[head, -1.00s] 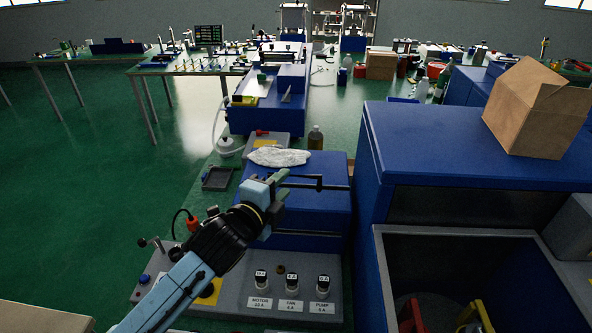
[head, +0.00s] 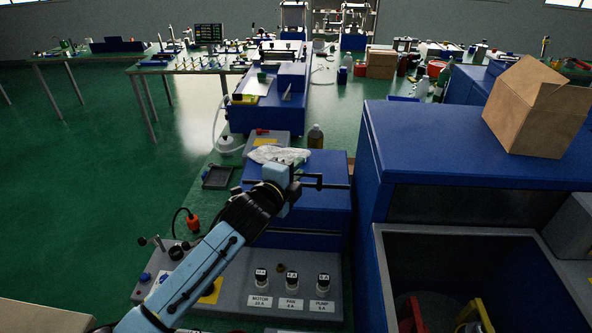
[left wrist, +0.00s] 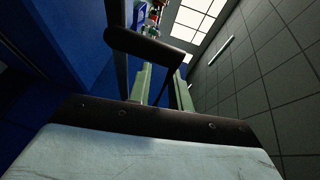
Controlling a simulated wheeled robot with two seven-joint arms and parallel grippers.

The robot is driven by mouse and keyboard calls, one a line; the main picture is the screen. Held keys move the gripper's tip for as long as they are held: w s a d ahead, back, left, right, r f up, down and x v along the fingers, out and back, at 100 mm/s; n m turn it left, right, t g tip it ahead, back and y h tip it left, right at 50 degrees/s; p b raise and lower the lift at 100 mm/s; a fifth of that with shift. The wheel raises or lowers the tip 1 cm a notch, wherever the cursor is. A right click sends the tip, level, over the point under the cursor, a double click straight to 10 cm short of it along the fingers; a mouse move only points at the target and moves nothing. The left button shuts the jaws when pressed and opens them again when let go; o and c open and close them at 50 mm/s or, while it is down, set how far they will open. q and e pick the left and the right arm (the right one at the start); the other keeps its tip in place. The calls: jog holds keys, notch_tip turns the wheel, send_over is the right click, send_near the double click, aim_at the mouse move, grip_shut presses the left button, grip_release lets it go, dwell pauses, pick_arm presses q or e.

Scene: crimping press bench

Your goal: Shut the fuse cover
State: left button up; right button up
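Three labelled fuses, motor (head: 261,277), fan (head: 292,280) and pump (head: 323,282), stand uncovered on a grey panel (head: 235,293). Behind them is a blue housing (head: 325,215), with a dark bar handle (head: 325,186) in front of its upper part. I take this handle to belong to the raised fuse cover; the cover's edges are hard to make out. My left gripper (head: 296,178) is at the handle's left end. In the left wrist view the green fingers (left wrist: 165,90) are apart, with a dark bar (left wrist: 150,48) close by. Contact cannot be told. My right gripper is out of view.
A crumpled pale cloth (head: 277,155) lies on the housing, with a bottle (head: 315,137) behind. A small dark tray (head: 217,177) is at the left. A large blue cabinet (head: 470,145) and open bin (head: 465,232) stand close on the right.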

pick_arm(q)
grip_shut()
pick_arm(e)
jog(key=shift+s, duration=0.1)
pick_arm(q)
jog(key=shift+s+f, duration=0.1)
jog(key=shift+s+f+b, duration=0.1)
jog(key=shift+s+b, duration=0.35)
jog(key=s+f+m+t+h+b, duration=0.3)
jog(key=s+f+t+b, duration=0.1)
jog(key=s+b, duration=0.8)
jog(key=t+b, duration=0.1)
jog(key=b, duration=0.2)
jog(key=shift+t+b, duration=0.3)
jog(key=shift+t, duration=0.1)
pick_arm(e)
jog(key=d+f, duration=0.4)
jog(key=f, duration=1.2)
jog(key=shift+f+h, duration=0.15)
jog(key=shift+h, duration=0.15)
pick_arm(q)
jog(key=shift+f, duration=0.1)
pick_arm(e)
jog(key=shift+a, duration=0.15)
